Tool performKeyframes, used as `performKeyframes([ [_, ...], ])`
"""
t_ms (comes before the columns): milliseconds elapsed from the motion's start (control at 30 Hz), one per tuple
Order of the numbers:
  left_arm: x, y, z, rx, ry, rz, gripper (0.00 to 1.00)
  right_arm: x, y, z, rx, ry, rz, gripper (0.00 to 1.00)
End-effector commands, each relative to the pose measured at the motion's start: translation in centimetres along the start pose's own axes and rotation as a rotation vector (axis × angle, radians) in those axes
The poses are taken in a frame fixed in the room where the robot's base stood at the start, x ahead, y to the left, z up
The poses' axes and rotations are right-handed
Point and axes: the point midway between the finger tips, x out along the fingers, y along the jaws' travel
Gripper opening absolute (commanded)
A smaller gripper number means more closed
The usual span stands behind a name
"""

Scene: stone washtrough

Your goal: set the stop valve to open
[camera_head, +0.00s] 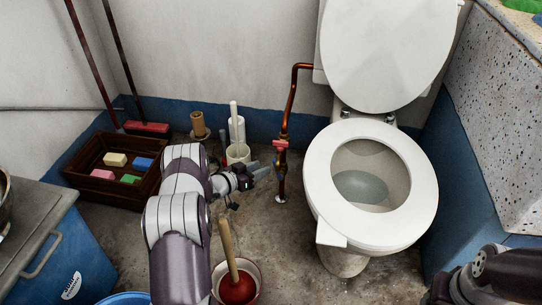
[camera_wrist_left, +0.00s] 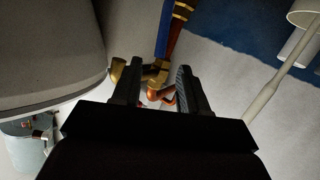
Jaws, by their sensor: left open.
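The stop valve (camera_head: 280,146) sits on a copper pipe that rises from the floor left of the toilet. It has a small red handle. My left gripper (camera_head: 262,172) is open, just left of the pipe and slightly below the red handle. In the left wrist view, brass and copper fittings (camera_wrist_left: 155,74) and a bit of red show between and beyond the open fingers of the left gripper (camera_wrist_left: 158,90). I cannot tell whether the fingers touch anything. My right arm is at the lower right of the head view, its fingertips not clearly visible.
The toilet (camera_head: 330,225) stands close right of the pipe. A brush holder (camera_head: 238,154) is behind the gripper. A wooden crate (camera_head: 88,187) and a blue cabinet (camera_head: 75,255) are at left.

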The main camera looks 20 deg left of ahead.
Motion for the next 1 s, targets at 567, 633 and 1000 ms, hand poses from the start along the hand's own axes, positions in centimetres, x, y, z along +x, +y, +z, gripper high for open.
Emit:
performKeyframes([
  [567,-4.9,0.0,0.1,0.002,0.001,0.0,0.37,-2.6,0.0,-0.3,0.0,-0.001,0.0,0.43],
  [633,-5.2,-0.3,1.5,-0.017,-0.006,-0.009,0.14,-2.2,0.0,-0.2,0.0,-0.001,0.0,0.43],
  [1000,-7.9,-4.5,7.1,-1.184,0.27,0.15,0.0,-0.5,0.0,0.0,0.0,-0.001,0.0,0.43],
])
